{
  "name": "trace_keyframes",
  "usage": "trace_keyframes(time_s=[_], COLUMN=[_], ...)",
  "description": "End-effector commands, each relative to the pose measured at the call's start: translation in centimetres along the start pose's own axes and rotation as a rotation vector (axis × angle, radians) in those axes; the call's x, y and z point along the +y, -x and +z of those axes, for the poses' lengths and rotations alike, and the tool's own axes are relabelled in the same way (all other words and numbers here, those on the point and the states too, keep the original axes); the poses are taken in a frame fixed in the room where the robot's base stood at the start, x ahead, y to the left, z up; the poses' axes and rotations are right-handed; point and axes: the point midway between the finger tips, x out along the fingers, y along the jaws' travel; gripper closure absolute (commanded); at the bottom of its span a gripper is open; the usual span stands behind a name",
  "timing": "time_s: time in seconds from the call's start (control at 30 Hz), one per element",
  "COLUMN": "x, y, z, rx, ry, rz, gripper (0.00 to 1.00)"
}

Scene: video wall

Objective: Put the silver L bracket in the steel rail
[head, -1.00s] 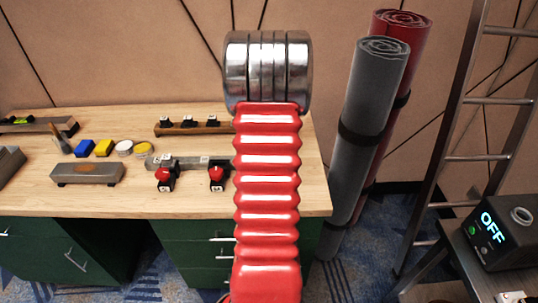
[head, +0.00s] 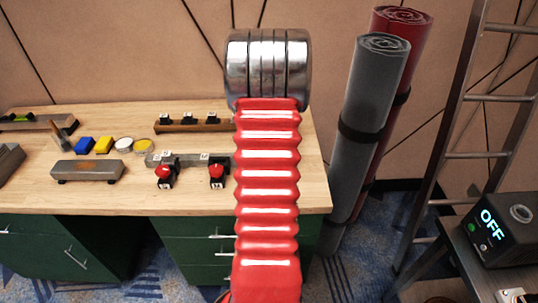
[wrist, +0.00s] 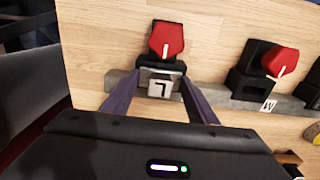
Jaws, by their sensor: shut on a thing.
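The silver L bracket (wrist: 160,107) is between the purple fingers of my gripper (wrist: 160,102) in the wrist view. My gripper is shut on it. The steel rail (wrist: 115,80) runs behind the bracket, and a clamp with a red knob (wrist: 167,40) stands just beyond. The bracket is at the rail by this clamp; I cannot tell whether it is seated or just above. In the head view the grey steel rail (head: 190,160) lies on the table, its right part hidden by my arm, which also hides the gripper and bracket.
Two more red-knobbed clamps (head: 165,176) (head: 217,175) stand along the rail. A wooden rail (head: 190,127) with black pieces lies behind it. A grey block (head: 87,171), blue and yellow blocks and small round tins are to the left. Rolled mats (head: 370,110) stand right of the table.

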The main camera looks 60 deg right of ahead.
Motion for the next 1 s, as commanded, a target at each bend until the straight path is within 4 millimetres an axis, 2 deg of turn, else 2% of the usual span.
trace_keyframes(time_s=[0.07,0.1,0.4,0.57,0.83,1.0], x=[0.0,0.0,0.0,-0.01,-0.01,-0.01], y=[0.03,0.04,0.02,0.01,-0.01,0.0], z=[-0.02,-0.02,-0.01,0.0,0.01,0.01], rx=[0.001,0.001,0.0,0.0,-0.001,0.0], ry=[0.0,0.0,0.0,0.0,0.0,0.0], rz=[0.0,0.0,0.0,0.0,0.0,0.0], gripper=[0.77,0.46,0.25,0.25,0.07,0.07])
